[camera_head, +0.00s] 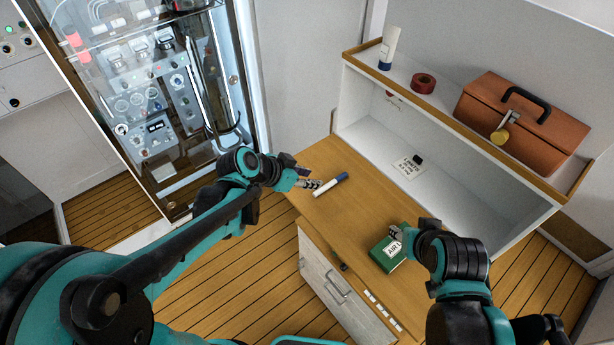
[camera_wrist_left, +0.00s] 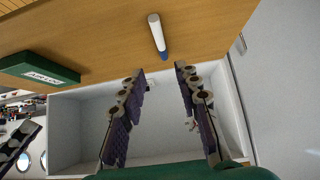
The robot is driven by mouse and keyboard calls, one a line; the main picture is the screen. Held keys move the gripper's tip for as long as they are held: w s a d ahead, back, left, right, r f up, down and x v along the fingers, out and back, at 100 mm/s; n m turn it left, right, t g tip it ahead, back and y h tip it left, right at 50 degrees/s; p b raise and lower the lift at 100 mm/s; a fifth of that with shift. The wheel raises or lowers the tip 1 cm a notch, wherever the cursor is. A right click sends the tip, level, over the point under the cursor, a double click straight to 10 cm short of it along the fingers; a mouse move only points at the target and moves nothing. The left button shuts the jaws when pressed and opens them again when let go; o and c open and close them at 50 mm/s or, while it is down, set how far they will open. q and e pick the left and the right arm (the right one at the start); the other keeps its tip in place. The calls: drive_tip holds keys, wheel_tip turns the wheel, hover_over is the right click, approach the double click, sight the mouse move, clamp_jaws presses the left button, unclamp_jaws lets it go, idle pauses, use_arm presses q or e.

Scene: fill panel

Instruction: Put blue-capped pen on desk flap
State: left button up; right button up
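The blue-capped pen (camera_head: 331,185) is white with a blue end and lies on the wooden desk flap (camera_head: 345,225), near its left end. Its blue end points toward the shelf. My left gripper (camera_head: 308,183) is just left of the pen in the head view. In the left wrist view its two purple-padded fingers (camera_wrist_left: 160,72) are spread with nothing between them. The pen (camera_wrist_left: 157,35) lies beyond the fingertips on the wood, apart from them. My right gripper (camera_head: 399,232) is over or beside a green box; its fingers are too hidden to judge.
The green box (camera_head: 385,258) with a white label lies on the flap. A white shelf unit behind carries a white tube (camera_head: 389,47), a red roll (camera_head: 423,83) and a brown toolbox (camera_head: 520,120). A glass-fronted cabinet (camera_head: 160,90) stands left. The flap's middle is clear.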

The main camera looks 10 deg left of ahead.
use_arm(q)
drive_tip(key=s+a+r+n+y, duration=0.3)
drive_tip(key=s+a+n+y, duration=0.3)
drive_tip(key=s, duration=0.9)
drive_tip(key=a+n, duration=0.3)
drive_tip(key=a, duration=0.2)
drive_tip(key=shift+a+t, duration=0.3)
drive_tip(key=shift+t, duration=0.1)
